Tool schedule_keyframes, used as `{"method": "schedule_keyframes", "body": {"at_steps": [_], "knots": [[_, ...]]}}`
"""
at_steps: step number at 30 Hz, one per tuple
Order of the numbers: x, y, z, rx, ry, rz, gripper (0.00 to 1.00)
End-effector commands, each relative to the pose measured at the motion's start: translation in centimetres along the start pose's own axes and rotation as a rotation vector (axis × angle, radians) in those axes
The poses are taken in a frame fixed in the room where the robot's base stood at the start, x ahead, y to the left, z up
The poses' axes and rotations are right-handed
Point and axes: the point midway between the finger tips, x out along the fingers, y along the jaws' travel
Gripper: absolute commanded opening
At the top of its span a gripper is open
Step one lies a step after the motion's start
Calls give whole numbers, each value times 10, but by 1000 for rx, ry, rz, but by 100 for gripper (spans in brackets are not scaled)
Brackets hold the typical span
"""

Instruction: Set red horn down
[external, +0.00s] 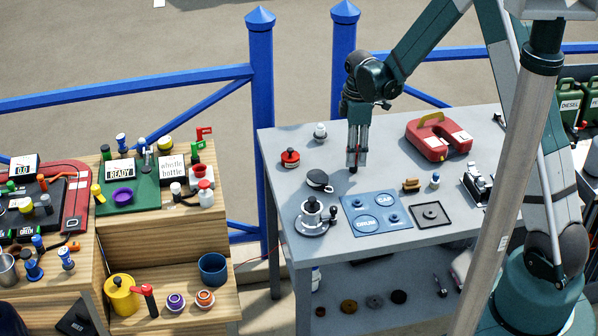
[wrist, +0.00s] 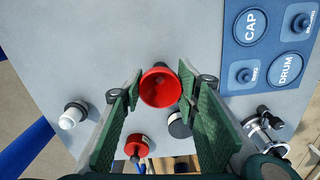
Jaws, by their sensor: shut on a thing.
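The red horn (wrist: 159,88) sits between the two green finger pads in the wrist view, with its round, hollow red mouth facing the camera and a dark part behind it. My gripper (wrist: 158,96) is shut on it. In the external view my gripper (external: 357,163) points straight down over the grey table (external: 385,268), left of its middle. Its fingers mostly hide the horn there, and a dark tip shows beneath them close to the tabletop. I cannot tell whether the horn touches the table.
A red-and-black knob (external: 290,158), a white-topped piece (external: 320,131), a black round piece (external: 318,179) and a metal winch (external: 315,217) stand left of the gripper. A blue labelled mat (external: 377,213) lies in front.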

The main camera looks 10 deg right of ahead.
Motion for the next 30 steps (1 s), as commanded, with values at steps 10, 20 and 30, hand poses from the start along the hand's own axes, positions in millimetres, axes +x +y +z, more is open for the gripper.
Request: {"method": "schedule_keyframes", "body": {"at_steps": [10, 20, 30], "knots": [[4, 0, 0, 0, 0, 0, 18], [3, 0, 0, 0, 0, 0, 46], [-2, 0, 0, 0, 0, 0, 46]]}}
